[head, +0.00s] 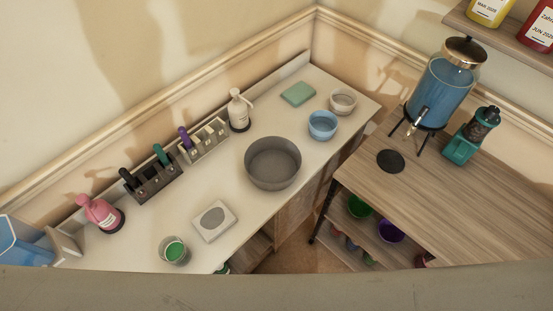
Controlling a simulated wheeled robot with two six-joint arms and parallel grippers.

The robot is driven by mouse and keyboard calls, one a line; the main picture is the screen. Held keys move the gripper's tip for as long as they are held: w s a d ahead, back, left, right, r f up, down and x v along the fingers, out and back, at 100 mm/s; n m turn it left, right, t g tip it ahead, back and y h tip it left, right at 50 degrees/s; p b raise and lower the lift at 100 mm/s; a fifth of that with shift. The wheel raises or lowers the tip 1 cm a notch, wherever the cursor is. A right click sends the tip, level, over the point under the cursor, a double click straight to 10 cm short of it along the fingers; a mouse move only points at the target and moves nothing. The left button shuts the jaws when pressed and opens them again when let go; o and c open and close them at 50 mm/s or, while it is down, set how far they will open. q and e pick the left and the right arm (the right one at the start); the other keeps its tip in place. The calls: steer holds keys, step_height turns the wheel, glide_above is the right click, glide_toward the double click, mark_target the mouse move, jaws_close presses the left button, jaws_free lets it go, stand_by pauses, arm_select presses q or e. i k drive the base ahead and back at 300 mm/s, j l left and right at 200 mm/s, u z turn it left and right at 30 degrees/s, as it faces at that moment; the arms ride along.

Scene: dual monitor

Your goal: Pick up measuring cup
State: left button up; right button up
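A small clear cup with green inside (174,250) stands at the near edge of the white counter (140,245), left of a square pale item with a grey disc (214,221). It may be the measuring cup, but I see no markings that settle this. Neither of my grippers is in view.
On the counter are a grey basin (273,164), a blue bowl (322,126), a pale bowl (343,102), a pink bottle (100,213), a white bottle (239,110) and a dark holder with handles (154,184). A wooden table (450,205) at right bears a blue dispenser (444,84).

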mark_target(172, 250)
steer(key=k+u, duration=0.15)
steer(key=u, duration=0.2)
steer(key=k+j+u, duration=0.1)
steer(key=u, duration=0.2)
steer(key=k+j+u, duration=0.1)
steer(key=u, duration=0.25)
steer(key=j, duration=0.1)
